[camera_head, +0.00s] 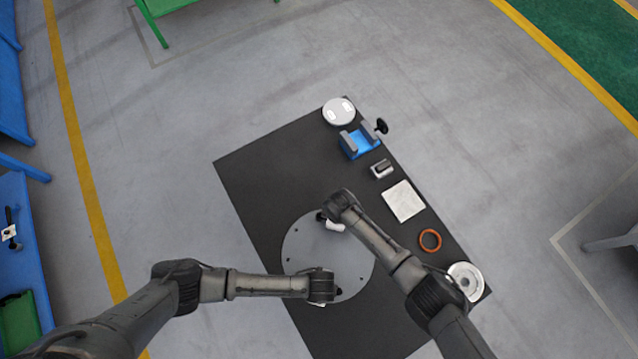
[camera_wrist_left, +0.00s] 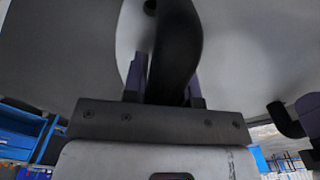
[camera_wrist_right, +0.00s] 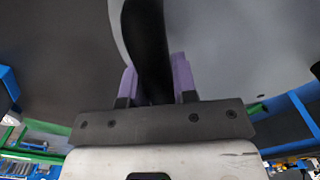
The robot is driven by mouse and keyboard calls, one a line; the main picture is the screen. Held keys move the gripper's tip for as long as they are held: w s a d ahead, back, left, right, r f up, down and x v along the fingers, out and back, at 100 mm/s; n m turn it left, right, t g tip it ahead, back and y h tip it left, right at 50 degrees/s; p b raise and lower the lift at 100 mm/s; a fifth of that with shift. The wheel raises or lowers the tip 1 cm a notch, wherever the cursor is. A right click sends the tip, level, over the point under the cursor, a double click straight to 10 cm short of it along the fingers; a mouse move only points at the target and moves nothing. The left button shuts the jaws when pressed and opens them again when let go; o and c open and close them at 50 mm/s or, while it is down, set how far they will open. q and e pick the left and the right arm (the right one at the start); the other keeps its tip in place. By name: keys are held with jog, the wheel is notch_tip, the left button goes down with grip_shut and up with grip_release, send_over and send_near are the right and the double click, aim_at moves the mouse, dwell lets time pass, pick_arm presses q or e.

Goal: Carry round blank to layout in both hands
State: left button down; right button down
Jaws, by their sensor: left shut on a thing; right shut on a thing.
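The round blank (camera_head: 308,245) is a large flat grey disc with small dark holes near its rim. It shows in the head view over the dark table, and I cannot tell whether it touches the top. My left gripper (camera_head: 337,292) is at its lower right edge, and my right gripper (camera_head: 322,217) at its upper edge. In the left wrist view, purple fingers are shut on a black grip (camera_wrist_left: 176,45); in the right wrist view, purple fingers are shut on another black grip (camera_wrist_right: 148,45). My forearms hide part of the disc. No layout is clearly identifiable.
Along the right edge of the dark table (camera_head: 265,160) stand a white round part (camera_head: 339,111), a blue vise (camera_head: 358,143), a small metal block (camera_head: 381,169), a pale square plate (camera_head: 404,201), an orange ring (camera_head: 430,240) and a white flanged part (camera_head: 464,281). The table's upper left is clear.

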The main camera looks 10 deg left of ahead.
pick_arm(q)
jog(key=shift+f+b, duration=0.55)
jog(key=shift+f, duration=0.05)
pick_arm(e)
jog(key=shift+a+f, duration=0.1)
jog(key=shift+f, duration=0.5)
pick_arm(q)
jog(key=c, duration=0.9)
grip_release()
pick_arm(e)
jog(key=c, duration=0.9)
grip_release()
pick_arm(q)
jog(key=shift+w+r, duration=0.1)
notch_tip(320, 180, up, 12)
jog(key=shift+f, duration=0.2)
pick_arm(e)
jog(key=shift+r, duration=0.1)
pick_arm(q)
jog(key=shift+r, duration=0.15)
pick_arm(e)
jog(key=shift+w+r, duration=0.1)
jog(key=shift+r, duration=0.5)
notch_tip(320, 180, up, 11)
jog(key=shift+f, duration=0.1)
